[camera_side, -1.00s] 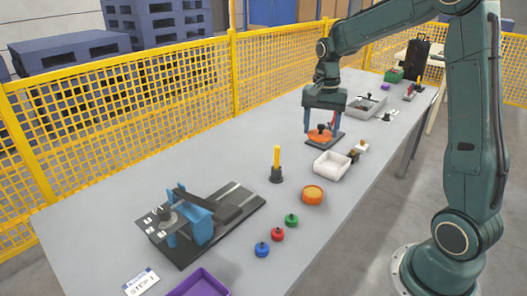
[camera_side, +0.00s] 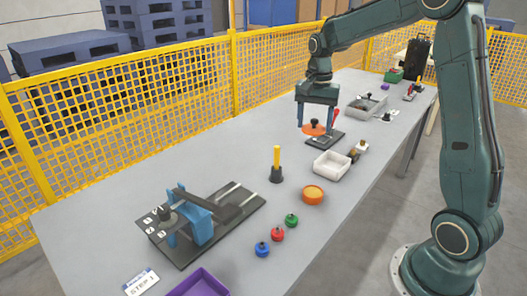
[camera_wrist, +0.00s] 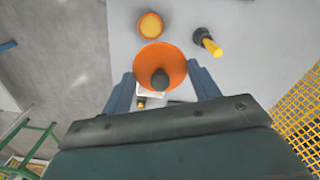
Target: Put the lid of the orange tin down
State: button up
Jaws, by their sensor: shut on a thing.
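My gripper (camera_side: 315,127) is shut on the orange lid (camera_side: 313,130), a flat disc with a dark knob, and holds it level above the table. In the wrist view the lid (camera_wrist: 160,65) sits between the two blue fingers (camera_wrist: 161,88). The orange tin (camera_side: 313,195) stands upright without a lid on the table, nearer the side camera. Its yellowish inside shows, and the tin (camera_wrist: 151,25) also appears beyond the lid in the wrist view.
A dark plate with a red-handled part (camera_side: 325,140) lies beneath or just behind the lid. A white tray (camera_side: 332,164) and a yellow-handled tool in a black stand (camera_side: 277,166) are near the tin. Red, green and blue knobbed pieces (camera_side: 277,234) stand in front. Open table lies left of my gripper.

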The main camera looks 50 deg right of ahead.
jog(key=w+d+f, duration=0.1)
jog(key=w, duration=1)
jog(key=w+d+f, duration=0.1)
jog(key=w+f, duration=0.1)
jog(key=w, duration=0.9)
jog(key=shift+w+d, duration=0.2)
jog(key=shift+d, duration=0.1)
jog(key=shift+f, duration=0.1)
send_over(260, 165)
notch_tip(260, 165, down, 16)
jog(key=shift+r, duration=0.15)
jog(key=shift+f, duration=2.15)
